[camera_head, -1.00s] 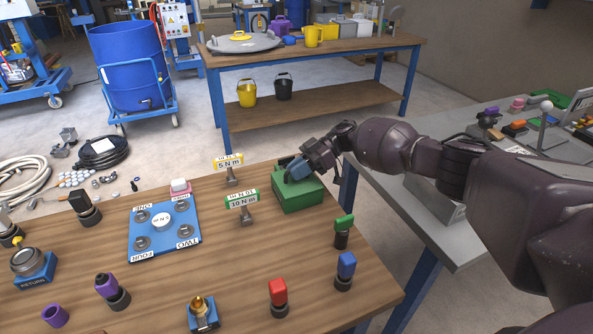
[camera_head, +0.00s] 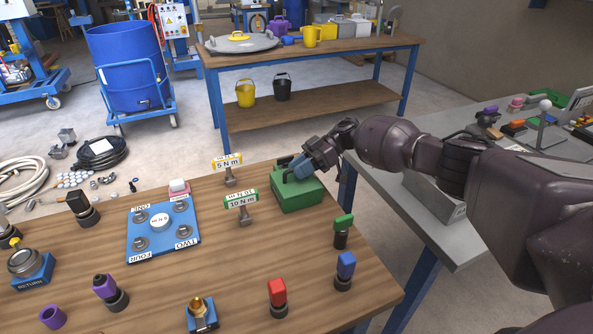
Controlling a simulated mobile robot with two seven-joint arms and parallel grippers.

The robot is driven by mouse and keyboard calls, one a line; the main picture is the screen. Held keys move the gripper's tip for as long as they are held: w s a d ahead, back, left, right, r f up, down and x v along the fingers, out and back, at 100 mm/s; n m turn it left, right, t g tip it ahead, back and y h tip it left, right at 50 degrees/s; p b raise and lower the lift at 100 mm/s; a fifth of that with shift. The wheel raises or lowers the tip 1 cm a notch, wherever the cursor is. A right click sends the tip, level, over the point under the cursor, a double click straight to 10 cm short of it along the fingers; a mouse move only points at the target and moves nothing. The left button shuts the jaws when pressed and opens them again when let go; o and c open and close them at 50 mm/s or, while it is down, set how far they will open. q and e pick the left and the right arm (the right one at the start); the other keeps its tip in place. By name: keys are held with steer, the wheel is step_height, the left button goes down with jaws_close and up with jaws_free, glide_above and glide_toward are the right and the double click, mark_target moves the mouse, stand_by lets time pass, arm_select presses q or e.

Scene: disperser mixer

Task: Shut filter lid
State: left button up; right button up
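A green box (camera_head: 297,196) stands near the back right edge of the wooden workbench (camera_head: 150,285). It is the thing beneath my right gripper (camera_head: 300,168); I cannot tell for sure whether it is the filter or whether its top is a lid. My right arm comes in from the right, and the gripper is at the top of the box. Blue and dark parts show there, with a small dark piece at their left. I cannot tell whether the fingers touch the box or are open. My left gripper is out of view.
A blue plate (camera_head: 164,236) with fittings and two torque-labelled tools, 5 N m (camera_head: 229,167) and 10 N m (camera_head: 241,205), lie left of the box. Green (camera_head: 343,226), blue (camera_head: 346,267) and red (camera_head: 277,294) knobs stand in front. A grey table (camera_head: 455,240) is at the right.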

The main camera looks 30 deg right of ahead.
steer(key=b+v, duration=0.1)
steer(key=v, duration=0.8)
steer(key=shift+d, duration=0.35)
steer(key=shift+r, duration=0.15)
